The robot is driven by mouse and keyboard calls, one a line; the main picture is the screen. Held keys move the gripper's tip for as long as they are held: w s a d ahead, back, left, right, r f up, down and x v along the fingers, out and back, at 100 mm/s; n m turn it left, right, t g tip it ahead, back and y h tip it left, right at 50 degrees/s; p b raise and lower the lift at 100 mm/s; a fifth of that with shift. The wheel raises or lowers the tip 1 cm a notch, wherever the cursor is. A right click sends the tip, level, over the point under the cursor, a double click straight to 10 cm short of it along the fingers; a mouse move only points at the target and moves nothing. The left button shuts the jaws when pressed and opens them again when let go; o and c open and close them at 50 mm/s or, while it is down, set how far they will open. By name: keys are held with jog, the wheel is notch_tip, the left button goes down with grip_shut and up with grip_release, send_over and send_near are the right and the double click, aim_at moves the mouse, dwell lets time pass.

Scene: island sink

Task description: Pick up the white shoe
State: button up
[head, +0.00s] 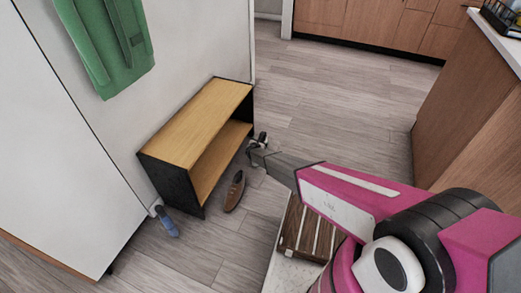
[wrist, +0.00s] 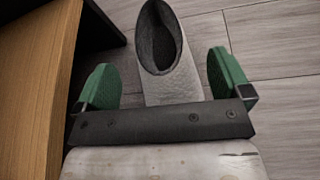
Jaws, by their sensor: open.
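The white shoe (wrist: 178,84) is pale grey-white with a dark grey opening. In the wrist view it lies on the floor, between the two green fingers of my gripper (wrist: 162,64) and reaching past their tips. Gaps show on both sides of it, so the fingers are open and look apart from it. Its near end is hidden behind the dark gripper bar. In the head view my gripper (head: 257,141) is beside the right end of a wooden bench; the white shoe cannot be made out there.
The bench (head: 200,123), with a wooden top and black sides, stands against the wall close left of my gripper. A green cloth (head: 108,40) hangs above. Open floor (head: 335,110) extends beyond.

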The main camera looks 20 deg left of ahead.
aim_at(262, 140)
jog(key=x, duration=0.5)
jog(key=shift+f, duration=0.15)
jog(key=shift+s, duration=0.1)
jog(key=c, duration=1.5)
